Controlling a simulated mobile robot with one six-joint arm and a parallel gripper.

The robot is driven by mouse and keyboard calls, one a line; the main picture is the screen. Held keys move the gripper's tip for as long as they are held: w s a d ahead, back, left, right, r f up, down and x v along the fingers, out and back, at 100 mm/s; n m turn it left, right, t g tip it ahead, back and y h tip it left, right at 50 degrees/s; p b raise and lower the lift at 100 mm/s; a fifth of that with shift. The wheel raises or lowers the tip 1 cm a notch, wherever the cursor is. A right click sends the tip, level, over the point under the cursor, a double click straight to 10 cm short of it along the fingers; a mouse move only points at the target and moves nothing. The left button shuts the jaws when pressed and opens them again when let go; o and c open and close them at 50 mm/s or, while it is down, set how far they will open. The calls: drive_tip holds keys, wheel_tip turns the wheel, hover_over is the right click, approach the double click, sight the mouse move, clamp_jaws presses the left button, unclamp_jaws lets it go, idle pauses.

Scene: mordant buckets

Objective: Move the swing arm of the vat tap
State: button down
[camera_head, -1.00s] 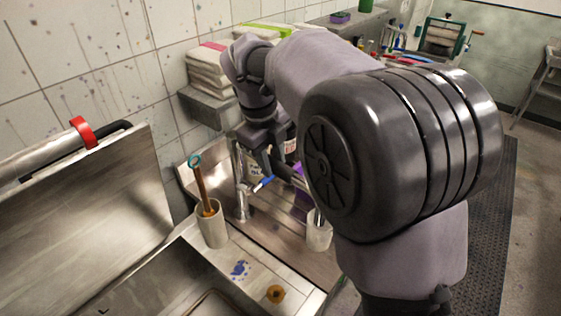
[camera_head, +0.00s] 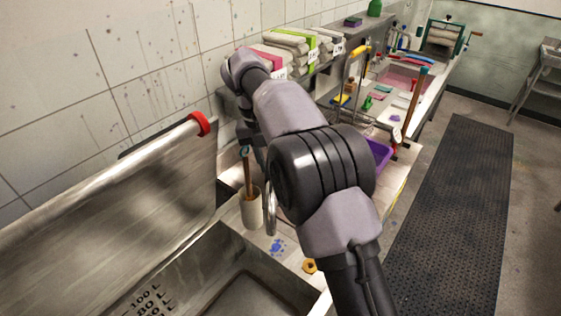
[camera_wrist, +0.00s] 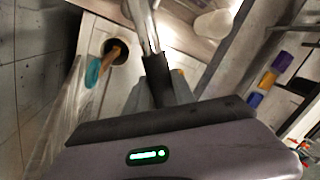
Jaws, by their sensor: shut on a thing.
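The swing arm of the vat tap shows in the wrist view as a shiny metal tube (camera_wrist: 144,25) running up from between my fingers. My gripper (camera_wrist: 160,72) is shut on it at its near end. In the head view a curved metal piece of the tap (camera_head: 270,208) hangs beside the grey jar, near the vat's rim. My own arm hides the rest of the tap and most of my gripper there. The vat (camera_head: 183,283) is open, with litre marks on its inner wall.
The vat's raised metal lid (camera_head: 150,200) with a red clip stands at left. A grey jar (camera_head: 251,212) with a wooden-handled tool is close to my gripper. A yellow ring (camera_head: 309,265) lies on the ledge. A purple tub (camera_head: 378,155) stands beyond my arm.

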drive_tip(key=shift+a+m+b, duration=0.3)
drive_tip(key=shift+a+m, duration=0.3)
drive_tip(key=shift+a, duration=0.25)
drive_tip(key=shift+r, duration=0.1)
drive_tip(key=c, duration=1.1)
unclamp_jaws()
drive_tip(key=shift+w, duration=0.1)
drive_tip(key=shift+o, duration=0.2)
drive_tip(key=a+r+p, duration=0.3)
drive_tip(key=r+p, duration=1.2)
drive_tip(key=r, duration=0.2)
drive_tip(key=shift+a+p, duration=0.2)
drive_tip(key=shift+p, duration=0.2)
